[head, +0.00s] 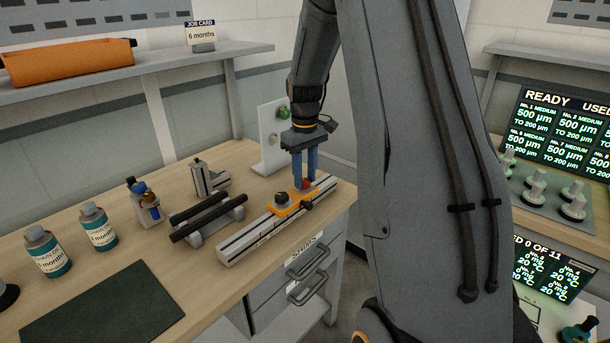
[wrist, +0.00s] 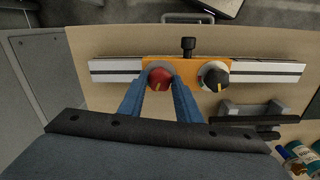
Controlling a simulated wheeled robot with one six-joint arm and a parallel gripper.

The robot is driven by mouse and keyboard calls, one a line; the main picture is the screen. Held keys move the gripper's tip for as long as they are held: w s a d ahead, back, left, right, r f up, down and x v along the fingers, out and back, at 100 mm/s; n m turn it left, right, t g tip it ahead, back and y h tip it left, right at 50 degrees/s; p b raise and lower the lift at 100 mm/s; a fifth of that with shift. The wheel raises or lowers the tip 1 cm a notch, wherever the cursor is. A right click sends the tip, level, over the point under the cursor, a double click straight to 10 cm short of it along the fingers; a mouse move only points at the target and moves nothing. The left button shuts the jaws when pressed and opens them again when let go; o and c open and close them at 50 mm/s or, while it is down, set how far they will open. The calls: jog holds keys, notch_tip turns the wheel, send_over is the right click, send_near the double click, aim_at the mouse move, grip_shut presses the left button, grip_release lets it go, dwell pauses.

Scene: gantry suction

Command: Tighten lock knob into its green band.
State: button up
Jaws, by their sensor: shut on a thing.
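An orange carriage (head: 290,207) sits on a silver rail (head: 245,240) near the bench's front edge. It bears a red knob (head: 306,184) and a black knob (head: 281,197). My gripper (head: 305,178) points down with its blue fingers shut on the red knob. In the wrist view the red knob (wrist: 160,74) shows between the fingertips (wrist: 160,82), with a yellow mark toward the bottom. The black knob (wrist: 212,74) stands beside it, on a pale ring and with a yellow mark. A black side screw (wrist: 188,45) sticks out of the carriage.
Black bars on a grey stand (head: 208,216) lie just behind the rail. A small blue-and-orange bottle (head: 144,200), labelled bottles (head: 98,227) and a dark green mat (head: 100,312) are to the left. A white upright panel (head: 270,138) stands behind my gripper.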

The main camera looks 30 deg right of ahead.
aim_at(305, 180)
jog(key=m, duration=0.4)
jog(key=shift+m+p, duration=0.3)
jog(key=shift+p, duration=0.1)
jog(key=o, duration=1.1)
jog(key=shift+c, duration=0.2)
jog(key=shift+r+b, duration=1)
jog(key=shift+r, duration=2.95)
